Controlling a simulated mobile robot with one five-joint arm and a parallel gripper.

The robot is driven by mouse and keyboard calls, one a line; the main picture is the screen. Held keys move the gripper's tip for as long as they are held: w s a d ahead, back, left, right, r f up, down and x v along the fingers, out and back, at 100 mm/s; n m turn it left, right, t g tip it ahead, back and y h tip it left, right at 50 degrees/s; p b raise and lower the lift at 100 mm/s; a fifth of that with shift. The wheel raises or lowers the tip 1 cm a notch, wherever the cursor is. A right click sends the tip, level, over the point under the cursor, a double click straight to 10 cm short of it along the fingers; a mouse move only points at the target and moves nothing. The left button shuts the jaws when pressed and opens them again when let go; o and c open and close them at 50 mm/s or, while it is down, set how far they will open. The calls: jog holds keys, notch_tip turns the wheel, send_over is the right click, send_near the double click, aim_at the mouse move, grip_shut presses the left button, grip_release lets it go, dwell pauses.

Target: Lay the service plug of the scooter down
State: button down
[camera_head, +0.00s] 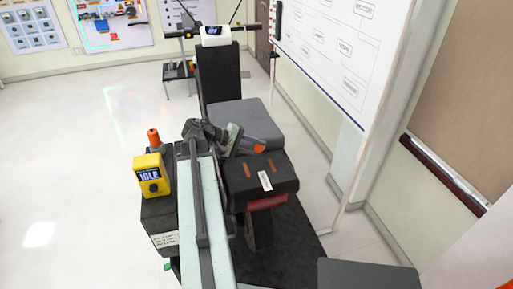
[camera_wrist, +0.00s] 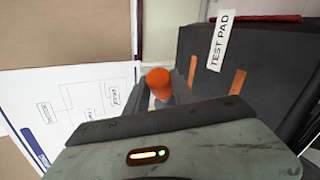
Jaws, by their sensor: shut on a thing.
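The orange service plug (camera_wrist: 158,84) is held between the fingers of my gripper (camera_wrist: 163,92) in the wrist view. In the head view the plug (camera_head: 259,148) shows at the tip of my gripper (camera_head: 255,146), above the far edge of the dark test pad (camera_head: 282,183) on the rear of the scooter (camera_head: 221,80). The pad has a white label and two orange stripes, and it fills the right of the wrist view (camera_wrist: 262,65). The plug appears raised beside the pad; whether it touches anything is hidden. Its lower end is hidden.
A yellow box (camera_head: 152,178) reading IDLE and an orange-topped thing (camera_head: 153,138) stand left of my arm. The grey seat (camera_head: 245,122) lies beyond the pad. A whiteboard (camera_head: 340,55) stands at right. The floor at left is clear.

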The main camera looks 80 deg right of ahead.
jog(key=shift+s+a+r, duration=0.1)
jog(key=shift+a+r, duration=0.05)
notch_tip(320, 180, down, 8)
jog(key=b, duration=0.7)
jog(key=shift+b, duration=0.35)
jog(key=shift+r, duration=0.1)
jog(key=c, duration=1)
grip_release()
jog(key=shift+r, duration=0.1)
jog(key=p+v, duration=0.3)
jog(key=v, duration=0.4)
jog(key=shift+r+p, duration=0.1)
jog(key=shift+p, duration=0.3)
jog(key=shift+w+a, duration=0.15)
jog(key=shift+w, duration=0.15)
jog(key=shift+r, duration=0.1)
